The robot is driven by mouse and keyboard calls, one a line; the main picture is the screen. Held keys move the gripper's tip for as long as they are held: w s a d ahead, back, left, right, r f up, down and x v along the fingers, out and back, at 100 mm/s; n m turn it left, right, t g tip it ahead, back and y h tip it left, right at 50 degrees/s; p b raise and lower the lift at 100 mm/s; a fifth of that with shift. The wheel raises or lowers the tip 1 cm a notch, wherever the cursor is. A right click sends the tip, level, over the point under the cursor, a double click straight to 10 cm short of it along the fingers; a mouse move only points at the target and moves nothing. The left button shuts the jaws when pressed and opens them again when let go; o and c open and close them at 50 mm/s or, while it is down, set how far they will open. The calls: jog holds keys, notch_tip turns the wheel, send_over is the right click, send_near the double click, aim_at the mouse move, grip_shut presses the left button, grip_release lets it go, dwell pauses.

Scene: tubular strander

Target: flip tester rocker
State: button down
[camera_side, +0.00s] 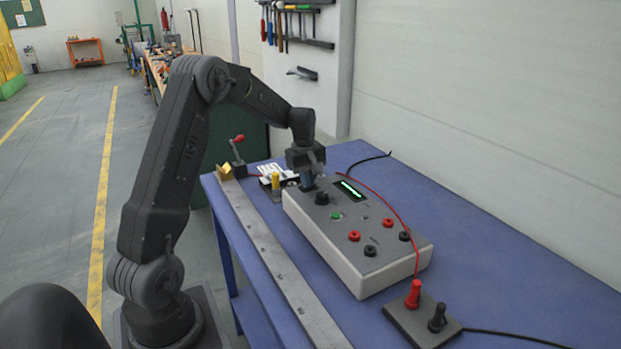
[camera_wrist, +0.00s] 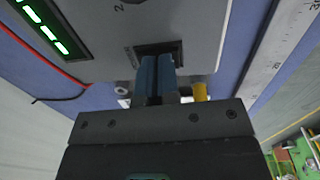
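The tester (camera_side: 325,228) is a pale box with a grey top, standing on the blue bench. It has a lit green display (camera_side: 349,190), a black knob (camera_side: 322,198), a green button (camera_side: 336,216) and red and black sockets. My gripper (camera_side: 308,184) points down at the far left end of its top. In the wrist view, its two blue fingers (camera_wrist: 158,76) are close together with only a thin gap. Their tips are at a dark rectangular recess (camera_wrist: 160,47) in the tester's top, probably the rocker's. The fingers hide most of it, so the rocker's tilt cannot be told.
A red lead runs over the tester towards a plate with a red plug (camera_side: 414,294) and a black plug (camera_side: 437,318). A metal rail (camera_side: 272,252) lies along the bench's left edge. A yellow post (camera_side: 275,183) and a red-knobbed lever (camera_side: 238,150) stand beyond the tester.

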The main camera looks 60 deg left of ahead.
aim_at(302, 187)
jog(key=shift+s+f, duration=0.2)
jog(key=shift+s, duration=0.2)
jog(key=shift+r, duration=0.1)
notch_tip(302, 187, up, 14)
jog(key=shift+s, duration=0.4)
jog(key=shift+r, duration=0.1)
jog(key=shift+w+r+t, duration=0.1)
jog(key=shift+w+t, duration=0.15)
jog(key=shift+t, duration=0.15)
jog(key=f, duration=0.4)
jog(key=w+f, duration=0.1)
jog(key=f, duration=0.4)
jog(key=w+f, duration=0.1)
jog(key=f, duration=0.4)
